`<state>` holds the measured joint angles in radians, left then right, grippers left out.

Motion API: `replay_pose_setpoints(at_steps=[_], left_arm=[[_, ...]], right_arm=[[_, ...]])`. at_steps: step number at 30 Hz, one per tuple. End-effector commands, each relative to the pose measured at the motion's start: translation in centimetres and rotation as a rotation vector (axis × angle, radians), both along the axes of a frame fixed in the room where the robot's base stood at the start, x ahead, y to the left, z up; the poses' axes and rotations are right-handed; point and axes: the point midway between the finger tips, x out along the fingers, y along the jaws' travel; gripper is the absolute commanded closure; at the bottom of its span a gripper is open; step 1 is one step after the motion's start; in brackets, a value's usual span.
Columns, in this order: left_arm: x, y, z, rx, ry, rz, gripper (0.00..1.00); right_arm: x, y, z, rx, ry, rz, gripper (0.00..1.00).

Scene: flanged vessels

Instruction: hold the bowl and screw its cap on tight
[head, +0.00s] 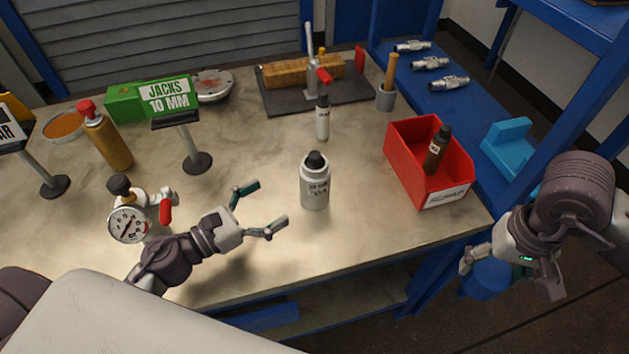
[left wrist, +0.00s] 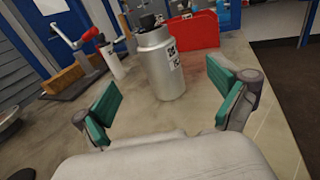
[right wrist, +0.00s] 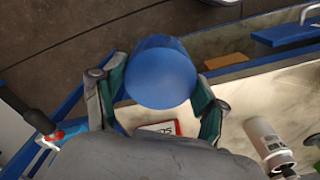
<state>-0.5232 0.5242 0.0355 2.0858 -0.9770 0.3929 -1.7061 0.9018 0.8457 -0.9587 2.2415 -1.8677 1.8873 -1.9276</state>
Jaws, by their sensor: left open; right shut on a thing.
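A blue round-ended piece (head: 487,281), which looks like the cap, is between the fingers of my right gripper (head: 494,266), beyond the table's right edge. In the right wrist view the blue piece (right wrist: 161,75) fills the space between the fingers. A silver-grey canister (head: 314,187) with a black top and a printed label stands upright on the table; I cannot tell surely that it is the bowl. My left gripper (head: 268,208) is open and empty, left of the canister and apart from it. In the left wrist view the canister (left wrist: 162,68) stands ahead, beyond the open fingers.
A red bin (head: 400,155) with a dark bottle stands right of the canister. A pressure gauge (head: 128,224) is beside my left arm. Bare tabletop (head: 365,235) lies front right of the canister.

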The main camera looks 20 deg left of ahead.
Motion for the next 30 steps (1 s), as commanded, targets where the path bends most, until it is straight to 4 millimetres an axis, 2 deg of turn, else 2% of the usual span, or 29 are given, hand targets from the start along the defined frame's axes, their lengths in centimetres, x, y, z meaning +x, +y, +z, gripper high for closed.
replay_pose_setpoints(at_steps=[12,26,30], left_arm=[[4.9,-3.3,0.3,-0.001,-0.001,0.001,0.03],[5.8,-3.9,0.1,-0.001,-0.001,0.0,0.03],[7.4,-4.7,0.5,-0.003,-0.002,0.0,0.03]], right_arm=[[0.0,0.0,2.4,0.0,0.0,0.0,0.57],[0.0,0.0,2.6,0.0,0.0,0.0,0.57],[0.0,0.0,3.6,0.0,0.0,0.0,0.57]])
